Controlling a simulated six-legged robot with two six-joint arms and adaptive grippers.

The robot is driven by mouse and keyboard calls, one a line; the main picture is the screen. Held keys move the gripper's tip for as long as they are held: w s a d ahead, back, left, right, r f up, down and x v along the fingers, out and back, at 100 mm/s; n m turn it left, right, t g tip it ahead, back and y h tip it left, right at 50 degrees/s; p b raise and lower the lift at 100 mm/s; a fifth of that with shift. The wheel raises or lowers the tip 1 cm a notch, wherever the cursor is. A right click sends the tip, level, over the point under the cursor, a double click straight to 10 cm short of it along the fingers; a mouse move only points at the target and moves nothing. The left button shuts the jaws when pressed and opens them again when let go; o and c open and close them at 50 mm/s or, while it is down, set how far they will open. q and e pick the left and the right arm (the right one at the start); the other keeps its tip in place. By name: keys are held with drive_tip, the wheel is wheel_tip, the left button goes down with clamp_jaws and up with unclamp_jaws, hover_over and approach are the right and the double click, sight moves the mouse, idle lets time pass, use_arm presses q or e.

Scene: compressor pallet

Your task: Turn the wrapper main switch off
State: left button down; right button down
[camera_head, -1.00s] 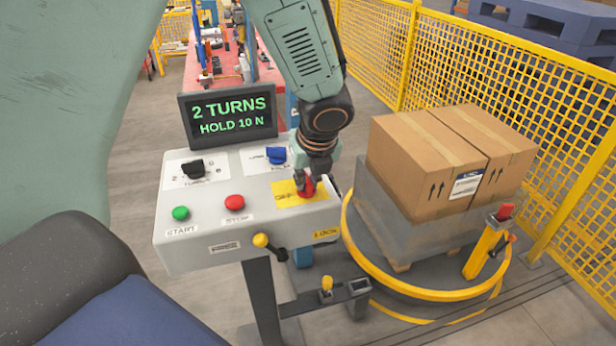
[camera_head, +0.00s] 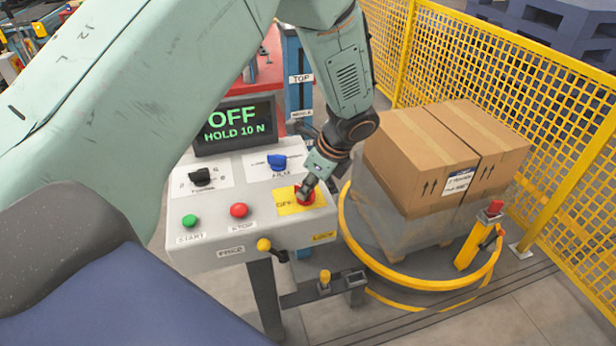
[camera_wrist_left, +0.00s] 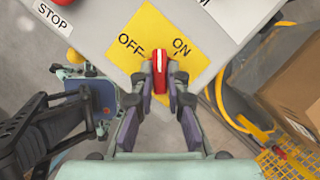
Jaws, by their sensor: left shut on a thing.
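The main switch is a red handle (camera_head: 306,198) on a yellow plate (camera_head: 284,207) at the right front of the grey control panel (camera_head: 262,230). In the left wrist view the red handle (camera_wrist_left: 160,72) stands between the OFF and ON labels on the yellow plate (camera_wrist_left: 148,28). My left gripper (camera_head: 308,188) is shut on this handle, with one finger on each side, as the left wrist view (camera_wrist_left: 160,85) shows. The gripper hides part of the plate in the head view. The display (camera_head: 235,124) reads "OFF" and "HOLD 10 N". My right gripper is out of view.
The panel also carries a black knob (camera_head: 201,177), a blue switch (camera_head: 277,162), a green START button (camera_head: 190,221) and a red STOP button (camera_head: 239,210). Wrapped cartons (camera_head: 425,155) stand on the turntable at right, before a yellow fence (camera_head: 480,70).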

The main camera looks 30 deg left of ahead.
use_arm(q)
drive_tip(key=shift+w+r+n+g+p, duration=0.15)
drive_tip(key=shift+n+p, duration=0.1)
drive_tip(key=shift+n, duration=0.25)
drive_tip(key=shift+w+r+n+g+p, duration=0.1)
drive_tip(key=shift+n+g+p, duration=0.1)
drive_tip(key=shift+n, duration=0.3)
drive_tip(key=n+g+p, duration=0.1)
drive_tip(key=n, duration=0.1)
drive_tip(key=shift+a+n, duration=0.1)
drive_tip(key=shift+n, duration=0.2)
drive_tip(key=n, duration=0.2)
drive_tip(key=n+g+h, duration=0.1)
drive_tip(key=n, duration=0.1)
drive_tip(key=shift+w+a+n+h, duration=0.1)
drive_tip(key=shift+w+n+h, duration=0.1)
drive_tip(key=shift+n+h, duration=0.1)
drive_tip(key=shift+g, duration=0.25)
drive_tip(key=c, duration=1.3)
unclamp_jaws()
drive_tip(key=shift+s+f, duration=0.15)
drive_tip(key=shift+s, duration=0.1)
drive_tip(key=shift+c, duration=0.2)
drive_tip(key=shift+w, duration=0.1)
